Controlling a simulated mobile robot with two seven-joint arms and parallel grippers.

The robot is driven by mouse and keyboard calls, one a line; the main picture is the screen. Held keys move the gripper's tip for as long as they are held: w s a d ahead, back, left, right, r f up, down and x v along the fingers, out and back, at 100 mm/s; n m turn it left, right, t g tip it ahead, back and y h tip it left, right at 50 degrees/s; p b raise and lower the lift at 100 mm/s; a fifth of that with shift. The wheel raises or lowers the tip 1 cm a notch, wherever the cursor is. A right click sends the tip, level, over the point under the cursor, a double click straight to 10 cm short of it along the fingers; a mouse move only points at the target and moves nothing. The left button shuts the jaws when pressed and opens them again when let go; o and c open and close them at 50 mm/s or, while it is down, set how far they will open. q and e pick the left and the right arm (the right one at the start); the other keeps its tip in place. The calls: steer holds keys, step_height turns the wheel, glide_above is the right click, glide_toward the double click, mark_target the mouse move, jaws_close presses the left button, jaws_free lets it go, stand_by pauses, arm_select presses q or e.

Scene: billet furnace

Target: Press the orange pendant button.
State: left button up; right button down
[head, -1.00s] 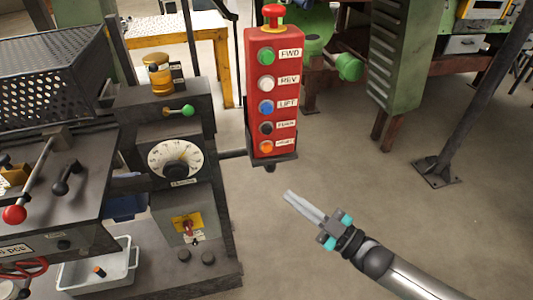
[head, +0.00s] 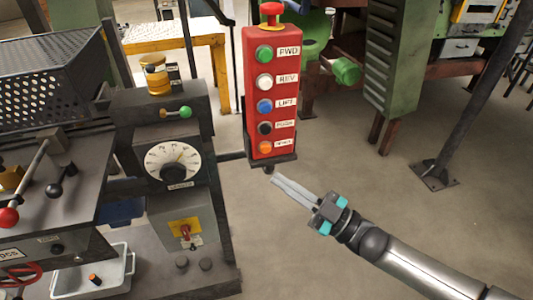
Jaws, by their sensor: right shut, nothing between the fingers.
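The red pendant box (head: 286,95) hangs upright in the middle of the head view. Its column of buttons runs green, white, blue, black and, lowest, the orange button (head: 265,147), with a label beside each. A red mushroom knob (head: 271,10) tops the box. My right gripper (head: 275,181) is shut and empty. In the picture its fingertips are just below the pendant's bottom end, below and slightly right of the orange button, with no visible contact with the button. My left gripper is not in view.
At left stands a dark machine with a white dial (head: 173,162), a green-knobbed lever (head: 185,112) and a yellow switch plate (head: 184,232). A grey tray (head: 125,275) lies low at left. A dark post (head: 445,150) stands at right. The floor around my right arm is clear.

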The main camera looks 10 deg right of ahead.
mark_target(266, 148)
steer(key=w+b, duration=0.3)
steer(key=w, duration=0.3)
steer(key=shift+a, duration=0.15)
steer(key=shift+w, duration=0.1)
stand_by(1.8)
steer(key=shift+w, duration=0.3)
steer(key=shift+w+b, duration=0.5)
stand_by(0.6)
stand_by(0.4)
steer(key=shift+s+p, duration=0.7)
steer(key=shift+s, duration=0.25)
